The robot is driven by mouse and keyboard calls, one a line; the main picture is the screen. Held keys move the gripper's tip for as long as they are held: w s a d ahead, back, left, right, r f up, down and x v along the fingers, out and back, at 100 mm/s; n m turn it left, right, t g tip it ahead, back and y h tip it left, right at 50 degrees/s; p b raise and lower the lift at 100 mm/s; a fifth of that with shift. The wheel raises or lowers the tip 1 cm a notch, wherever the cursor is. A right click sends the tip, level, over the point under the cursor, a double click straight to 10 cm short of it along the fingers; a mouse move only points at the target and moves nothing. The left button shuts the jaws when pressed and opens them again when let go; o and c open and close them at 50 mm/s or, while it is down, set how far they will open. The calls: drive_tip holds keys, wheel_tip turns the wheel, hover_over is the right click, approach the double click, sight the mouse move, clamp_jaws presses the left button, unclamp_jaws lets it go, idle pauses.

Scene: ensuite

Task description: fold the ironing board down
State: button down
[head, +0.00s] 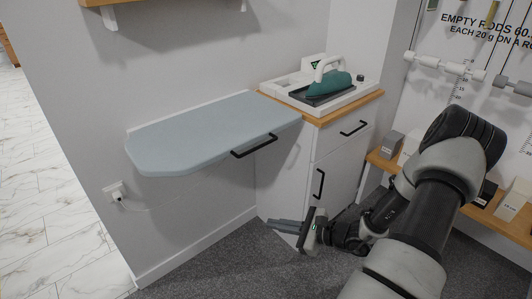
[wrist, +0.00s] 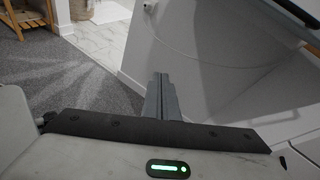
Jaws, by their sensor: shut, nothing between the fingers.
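The ironing board (head: 205,130) is a light grey-blue panel standing out level from the wall. A black bar handle (head: 254,146) is fixed at its front edge. My gripper (head: 276,225) is below and a little right of the handle, apart from it, in front of the white cabinet. Its fingers are shut together and empty; they also show in the wrist view (wrist: 162,95). A dark edge at the top right of the wrist view may be the board or its handle; I cannot tell which. The board's underside is hidden in the head view.
A white cabinet (head: 333,160) with black handles stands right of the board. A teal iron (head: 328,82) rests in a tray on top. A wall socket (head: 115,191) with a white cord is below the board. Grey carpet (head: 205,275) in front is clear.

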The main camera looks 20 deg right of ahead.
drive_tip(key=w+d+r+m+t+h, duration=0.3)
drive_tip(key=w+d+r+m+t, duration=0.35)
drive_tip(key=r, duration=0.25)
drive_tip(key=w+a+r+b, duration=0.1)
drive_tip(key=w+a+r, duration=0.2)
drive_tip(key=w, duration=0.6)
drive_tip(key=shift+r, duration=0.8)
drive_tip(key=shift+a+m, duration=0.1)
drive_tip(key=shift+m, duration=0.15)
wheel_tip(320, 180, up, 12)
drive_tip(key=g+h+p, duration=0.1)
drive_tip(key=g+p, duration=0.2)
drive_tip(key=p, duration=1.1)
drive_tip(key=shift+w+a, duration=0.2)
drive_tip(key=shift+w, duration=0.25)
drive_tip(key=shift+f, duration=0.1)
